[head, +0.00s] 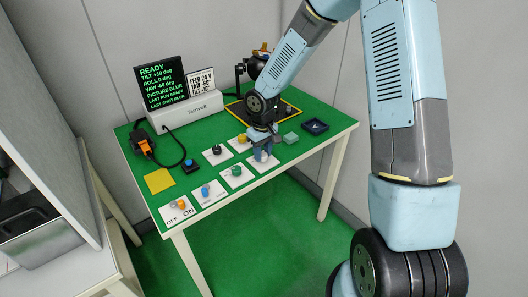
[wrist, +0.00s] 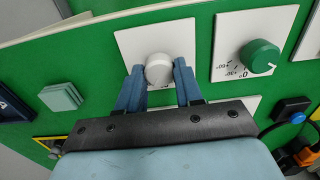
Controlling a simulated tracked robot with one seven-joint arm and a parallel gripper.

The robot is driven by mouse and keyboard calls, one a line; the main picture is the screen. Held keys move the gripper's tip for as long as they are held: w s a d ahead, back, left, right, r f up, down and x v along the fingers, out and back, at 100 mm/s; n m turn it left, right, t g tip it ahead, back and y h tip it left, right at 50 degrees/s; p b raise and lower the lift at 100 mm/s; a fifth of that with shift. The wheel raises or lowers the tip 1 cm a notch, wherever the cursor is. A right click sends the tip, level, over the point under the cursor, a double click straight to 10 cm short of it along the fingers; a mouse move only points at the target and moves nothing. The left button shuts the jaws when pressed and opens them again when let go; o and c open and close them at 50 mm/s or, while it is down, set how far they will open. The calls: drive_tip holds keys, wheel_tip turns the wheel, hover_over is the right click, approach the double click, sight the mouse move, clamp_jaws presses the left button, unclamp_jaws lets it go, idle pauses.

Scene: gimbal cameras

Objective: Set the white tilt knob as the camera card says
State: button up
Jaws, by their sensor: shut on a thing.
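The white tilt knob (wrist: 158,70) stands on a white plate (wrist: 128,42) in the wrist view. My gripper (wrist: 159,80) has its two blue fingers on either side of the knob, shut on it. In the head view my gripper (head: 262,154) points down over the front right of the green table and hides the knob. The camera card (head: 200,81) stands at the back; its small print seems to read feed 24 V, yaw -50, tilt -10. The black screen (head: 161,83) beside it shows READY and seems to read tilt +10, roll 6, yaw -60.
A green knob (wrist: 259,56) on its own plate is close beside the gripper. A pale green block (head: 291,138) and a dark tray (head: 315,126) lie to the right.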

sight(263, 153)
drive_tip(key=shift+w+d+n, duration=0.1)
drive_tip(key=shift+n, duration=0.2)
drive_tip(key=o, duration=1)
drive_tip(key=shift+o, duration=0.2)
wheel_tip(263, 153, up, 14)
drive_tip(key=s+d+r+m+t+h, duration=0.1)
drive_tip(key=s+d+r+m+t, duration=0.25)
drive_tip(key=s+d+r, duration=0.8)
drive_tip(key=s+d+r+m+t, duration=0.1)
drive_tip(key=s+d+r+m, duration=0.1)
drive_tip(key=s, duration=0.5)
drive_tip(key=s+d+r+m+t+y, duration=0.1)
drive_tip(key=s+d+r+m, duration=0.1)
drive_tip(key=s+d+r, duration=0.3)
wheel_tip(263, 153, up, 2)
drive_tip(key=s, duration=0.2)
drive_tip(key=shift+s+d, duration=0.3)
